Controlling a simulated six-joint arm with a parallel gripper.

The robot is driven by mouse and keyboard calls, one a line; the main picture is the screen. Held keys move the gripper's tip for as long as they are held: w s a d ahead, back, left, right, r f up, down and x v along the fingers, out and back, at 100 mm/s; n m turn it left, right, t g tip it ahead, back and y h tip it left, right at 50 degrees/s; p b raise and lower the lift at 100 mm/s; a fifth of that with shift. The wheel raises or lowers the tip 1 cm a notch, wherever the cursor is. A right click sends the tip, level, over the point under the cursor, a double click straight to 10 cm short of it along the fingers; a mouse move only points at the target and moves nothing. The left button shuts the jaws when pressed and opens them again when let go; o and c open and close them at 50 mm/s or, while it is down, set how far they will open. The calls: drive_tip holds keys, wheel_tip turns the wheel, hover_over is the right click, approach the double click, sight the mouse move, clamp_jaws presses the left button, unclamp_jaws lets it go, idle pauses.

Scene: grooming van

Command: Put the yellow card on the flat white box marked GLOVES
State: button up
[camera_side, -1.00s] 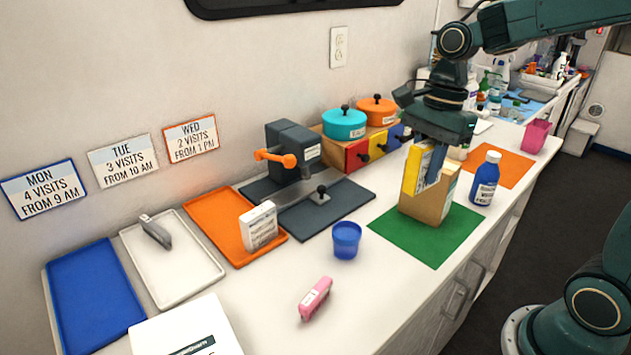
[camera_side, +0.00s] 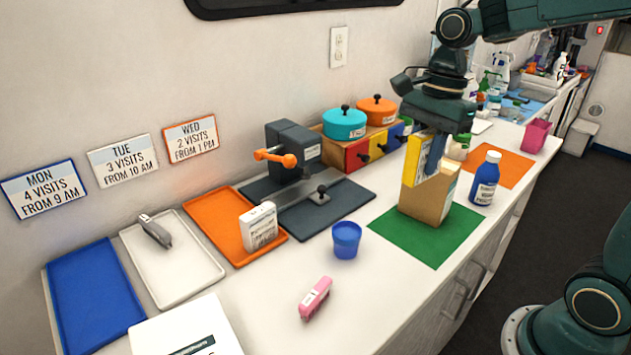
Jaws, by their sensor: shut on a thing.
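The yellow card (camera_side: 416,158) stands upright at the top of a brown cardboard holder (camera_side: 425,205) on the green mat. Its lower end is hidden in or behind the holder; I cannot tell which. My gripper (camera_side: 433,160) points down and is shut on the card. A flat white box (camera_side: 180,328) lies at the bottom left, cut off by the picture's edge. Its dark print is only partly in view and I cannot read it as GLOVES.
An orange tray (camera_side: 215,215) holds a small white box (camera_side: 259,227). The front counter has free room.

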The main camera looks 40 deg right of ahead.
drive_tip(key=w+a+n, duration=0.3)
drive_tip(key=w+a, duration=0.4)
drive_tip(key=a, duration=0.1)
drive_tip(key=n+g, duration=0.1)
drive_tip(key=n, duration=0.6)
hover_over(181, 351)
drive_tip(key=shift+h, duration=0.3)
drive_tip(key=f, duration=0.5)
drive_tip(key=shift+w+d, duration=0.25)
drive_tip(key=shift+f, duration=0.1)
drive_tip(key=shift+f, duration=1.8)
drive_tip(key=shift+f, duration=0.1)
drive_tip(key=shift+f, duration=1.9)
